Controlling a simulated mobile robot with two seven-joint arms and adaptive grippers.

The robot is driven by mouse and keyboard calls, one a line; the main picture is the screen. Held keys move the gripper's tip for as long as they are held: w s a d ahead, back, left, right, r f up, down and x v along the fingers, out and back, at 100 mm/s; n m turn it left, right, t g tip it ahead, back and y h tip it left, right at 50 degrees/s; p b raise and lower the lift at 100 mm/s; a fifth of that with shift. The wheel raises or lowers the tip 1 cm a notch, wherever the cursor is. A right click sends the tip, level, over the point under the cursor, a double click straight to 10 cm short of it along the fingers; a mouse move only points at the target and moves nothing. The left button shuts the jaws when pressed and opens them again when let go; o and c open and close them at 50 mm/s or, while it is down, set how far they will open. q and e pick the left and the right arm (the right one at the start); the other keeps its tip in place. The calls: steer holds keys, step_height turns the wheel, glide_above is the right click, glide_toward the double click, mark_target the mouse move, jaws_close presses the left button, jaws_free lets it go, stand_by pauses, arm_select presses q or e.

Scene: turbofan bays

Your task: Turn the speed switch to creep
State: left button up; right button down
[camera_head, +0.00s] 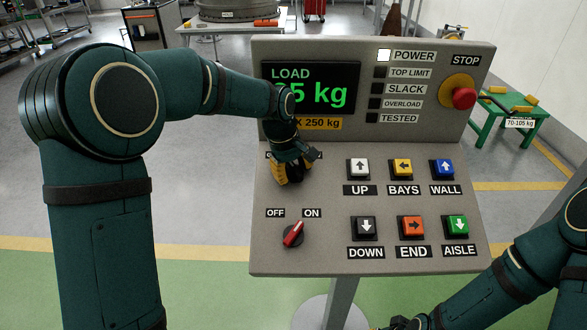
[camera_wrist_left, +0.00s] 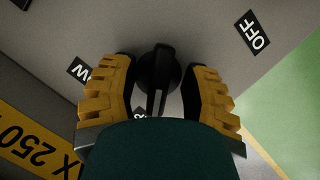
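The control panel (camera_head: 340,195) stands in front of me. My left gripper (camera_head: 290,178) is at the panel's left side, below the load display, and hides the switch there in the head view. In the left wrist view a black rotary knob (camera_wrist_left: 160,78) sits between the two yellow fingers (camera_wrist_left: 158,100) of that gripper. The fingers are apart, with a gap visible on each side of the knob. My right gripper (camera_head: 402,322) shows only in part at the bottom edge.
A red switch (camera_head: 293,234) marked OFF and ON is just below the left gripper. Several push buttons, such as UP (camera_head: 359,168), fill the panel's right side. A red STOP button (camera_head: 464,97) is at the upper right. The display (camera_head: 311,88) is partly covered by my arm.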

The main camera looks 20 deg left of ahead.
arm_select(q)
steer(key=v, duration=1.2)
stand_by(0.3)
